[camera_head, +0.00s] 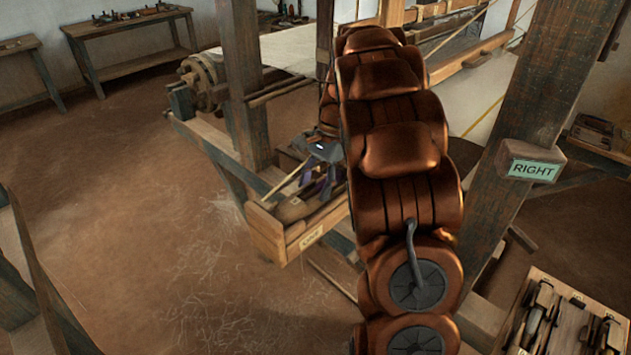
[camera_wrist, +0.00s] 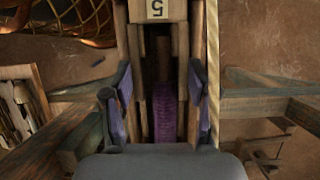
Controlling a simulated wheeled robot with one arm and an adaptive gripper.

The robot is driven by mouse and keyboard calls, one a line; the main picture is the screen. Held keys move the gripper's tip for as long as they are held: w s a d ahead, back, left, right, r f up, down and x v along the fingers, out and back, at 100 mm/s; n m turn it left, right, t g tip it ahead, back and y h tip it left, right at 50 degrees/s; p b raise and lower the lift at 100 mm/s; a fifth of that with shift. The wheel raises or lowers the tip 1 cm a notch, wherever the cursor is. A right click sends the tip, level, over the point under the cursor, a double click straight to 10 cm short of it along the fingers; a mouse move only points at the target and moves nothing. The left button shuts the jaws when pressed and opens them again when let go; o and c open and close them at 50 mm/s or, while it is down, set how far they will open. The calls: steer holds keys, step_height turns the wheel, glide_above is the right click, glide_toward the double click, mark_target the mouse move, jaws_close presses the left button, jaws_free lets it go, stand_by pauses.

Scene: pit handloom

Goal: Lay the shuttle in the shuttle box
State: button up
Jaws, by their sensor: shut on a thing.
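My gripper (camera_head: 322,178) is over the wooden shuttle box (camera_head: 268,232) at the end of the loom, fingers down. In the wrist view its two blue-purple fingers (camera_wrist: 158,105) stand on either side of the wooden shuttle, shut on it. Purple yarn (camera_wrist: 165,112) shows in the shuttle's dark hollow between the fingers. In the head view a brown rounded end of the shuttle (camera_head: 292,210) shows within the box walls. Whether the shuttle touches the box floor is hidden.
A pale rod or cord (camera_wrist: 213,70) runs along the box's right side in the wrist view. Loom posts (camera_head: 245,85) and a post with a RIGHT sign (camera_head: 533,168) stand around my arm. A tool tray (camera_head: 575,310) is at lower right. Open floor lies left.

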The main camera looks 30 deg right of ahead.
steer(key=o, duration=1.5)
steer(key=shift+f, duration=0.1)
steer(key=shift+c, duration=0.2)
steer(key=shift+r+p, duration=1.85)
steer(key=shift+r, duration=2.2)
